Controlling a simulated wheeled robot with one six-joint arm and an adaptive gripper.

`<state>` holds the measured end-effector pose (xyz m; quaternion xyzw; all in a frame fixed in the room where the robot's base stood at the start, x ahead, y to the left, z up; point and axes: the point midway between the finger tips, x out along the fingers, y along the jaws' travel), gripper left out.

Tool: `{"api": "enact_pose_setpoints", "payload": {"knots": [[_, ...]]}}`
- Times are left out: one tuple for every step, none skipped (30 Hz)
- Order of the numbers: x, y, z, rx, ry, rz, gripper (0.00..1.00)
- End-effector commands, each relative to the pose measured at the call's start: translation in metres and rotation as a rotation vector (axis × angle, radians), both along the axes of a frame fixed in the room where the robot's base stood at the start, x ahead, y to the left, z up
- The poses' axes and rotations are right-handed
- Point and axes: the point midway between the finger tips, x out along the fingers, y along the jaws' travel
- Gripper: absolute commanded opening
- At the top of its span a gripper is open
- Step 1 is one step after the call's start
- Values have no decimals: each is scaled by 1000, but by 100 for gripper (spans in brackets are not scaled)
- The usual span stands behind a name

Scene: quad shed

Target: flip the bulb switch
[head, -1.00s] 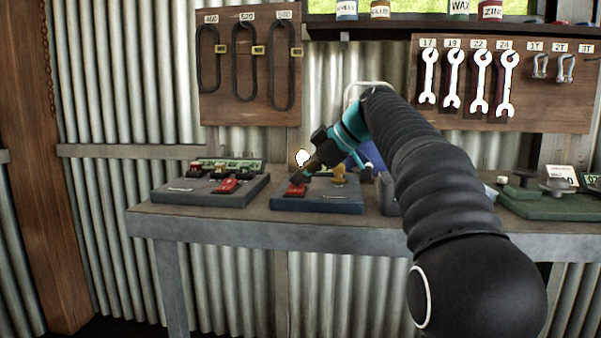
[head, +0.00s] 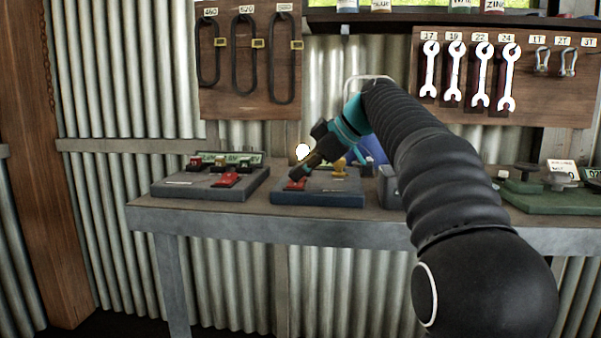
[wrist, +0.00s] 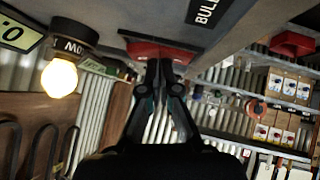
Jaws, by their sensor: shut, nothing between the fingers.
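The bulb (head: 302,152) glows white above the blue-grey board (head: 325,201) on the bench; it also shows lit yellow in the wrist view (wrist: 60,78). The red switch (head: 296,185) sits at the front left of that board. In the wrist view the red switch (wrist: 160,50) is right at my fingertips, and a partly cut "BUL" label is beside it. My gripper (head: 296,175) is shut and empty, tilted down to the left with its tips at the switch. Touch looks likely, but the fingers hide part of the switch, and its lever position cannot be told.
Another board (head: 215,186) with a red switch and small blocks lies to the left on the bench (head: 170,215). A grey block (head: 389,190) and a green base (head: 545,200) stand to the right. Wrenches (head: 480,75) and belts (head: 245,55) hang on wall boards behind.

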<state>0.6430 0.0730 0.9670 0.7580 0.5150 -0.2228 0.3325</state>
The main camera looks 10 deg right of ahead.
Motion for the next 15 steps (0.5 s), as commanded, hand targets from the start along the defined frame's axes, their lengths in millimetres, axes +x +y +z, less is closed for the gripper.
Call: {"api": "enact_pose_setpoints", "payload": {"knots": [[0, 0, 0, 0, 0, 0, 0], [0, 0, 0, 0, 0, 0, 0], [0, 0, 1, 0, 0, 0, 0], [0, 0, 2, 0, -1, 0, 0], [0, 0, 3, 0, -1, 0, 0], [-1, 0, 6, 0, -1, 0, 0], [-1, 1, 9, 0, -1, 0, 0], [-2, 1, 12, 1, -2, 0, 0], [-3, 2, 17, 0, -2, 1, 0], [-4, 2, 22, 0, -2, 1, 0], [-5, 3, 27, 0, -2, 1, 0], [-7, 4, 35, 0, -2, 2, 0], [-8, 4, 41, 0, -2, 2, 0], [-9, 5, 47, 0, -2, 2, 0], [-12, -1, 47, 0, -2, -1, 0]]}}
